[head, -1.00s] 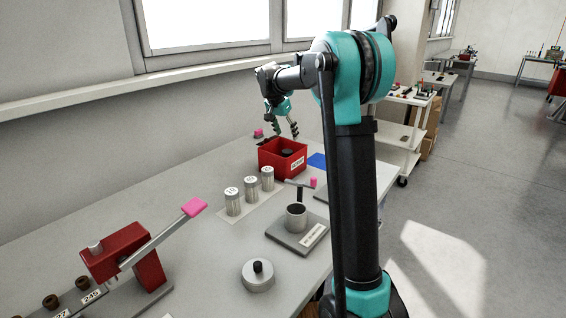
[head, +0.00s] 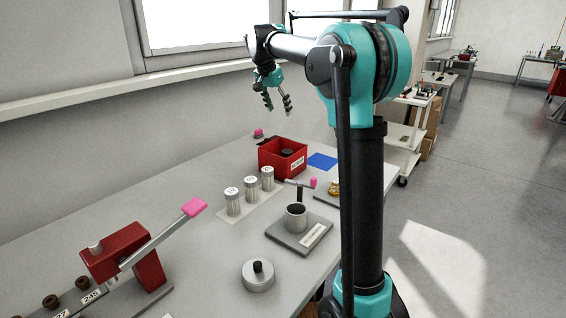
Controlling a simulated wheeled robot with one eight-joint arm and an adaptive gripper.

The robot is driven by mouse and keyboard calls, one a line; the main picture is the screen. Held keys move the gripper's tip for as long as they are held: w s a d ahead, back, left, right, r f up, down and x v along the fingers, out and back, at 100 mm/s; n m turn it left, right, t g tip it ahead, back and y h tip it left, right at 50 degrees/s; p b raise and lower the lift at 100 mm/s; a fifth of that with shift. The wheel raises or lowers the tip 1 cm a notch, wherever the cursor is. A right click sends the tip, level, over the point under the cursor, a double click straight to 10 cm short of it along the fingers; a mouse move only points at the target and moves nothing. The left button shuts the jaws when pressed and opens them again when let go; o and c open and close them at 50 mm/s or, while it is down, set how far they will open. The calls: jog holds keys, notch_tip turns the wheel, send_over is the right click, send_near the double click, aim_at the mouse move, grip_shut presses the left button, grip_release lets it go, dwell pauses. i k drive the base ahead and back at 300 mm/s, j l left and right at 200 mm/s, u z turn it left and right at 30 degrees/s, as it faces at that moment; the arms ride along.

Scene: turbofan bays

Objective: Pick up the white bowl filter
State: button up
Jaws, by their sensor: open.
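Three pale canisters with labelled tops stand in a row on a light mat: one at the left (head: 232,203), one in the middle (head: 252,192) and one at the right (head: 267,179). I cannot tell which of them, if any, is the white bowl filter. My gripper (head: 279,108) is open and empty, fingers pointing down. It hangs high above the back of the bench, over the area of the red bin (head: 268,161), apart from everything. A dark round piece (head: 287,152) lies in the bin.
A grey cup (head: 296,222) stands on a labelled plate in front of the canisters. A round metal piece with a black knob (head: 258,277) is nearer. A red lever press (head: 150,267) is at the left. A blue mat (head: 322,161) lies right of the bin.

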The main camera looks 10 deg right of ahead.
aim_at(267, 172)
jog(key=k, duration=1)
